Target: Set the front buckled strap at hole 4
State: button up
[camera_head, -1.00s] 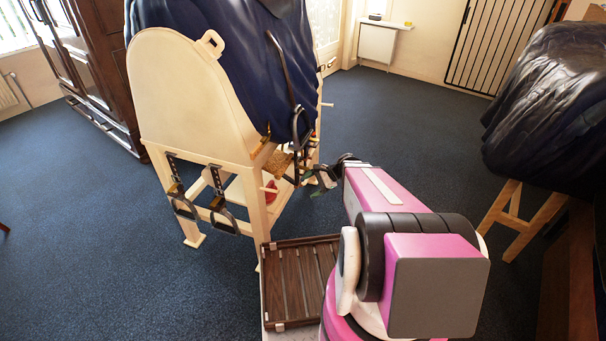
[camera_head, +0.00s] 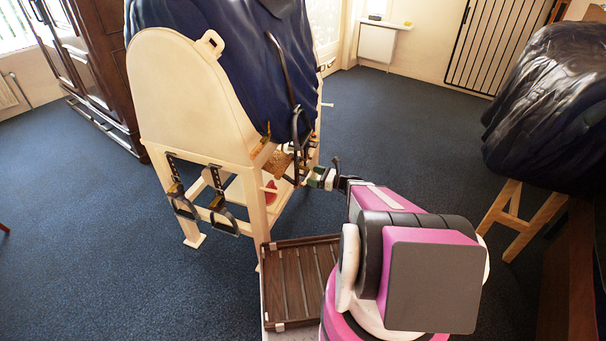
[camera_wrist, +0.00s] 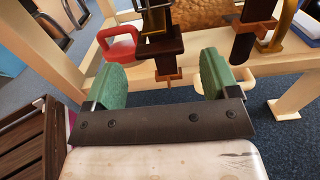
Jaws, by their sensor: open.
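A dark brown strap (camera_wrist: 166,45) with a black metal buckle (camera_wrist: 157,18) at its top hangs in the wrist view. Its lower end lies between the fingertips as seen, apart from both pads. A tan band crosses it low down. A second dark brown strap (camera_wrist: 246,40) hangs to the right, outside the right finger. The strap holes are too small to tell, and which strap is the front one is unclear. My gripper (camera_wrist: 163,63), with green pads, is open and empty. In the head view my gripper (camera_head: 322,178) is beside the stand's right side.
The pale wooden stand (camera_head: 187,90) carries a dark blue draped form (camera_head: 250,60). Stirrups (camera_head: 222,213) hang on its front. A red object (camera_wrist: 121,45) sits on its lower rail. A slatted brown tray (camera_head: 267,300) is near my base.

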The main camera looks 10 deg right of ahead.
aim_at(303, 175)
jog(key=shift+x, duration=2.85)
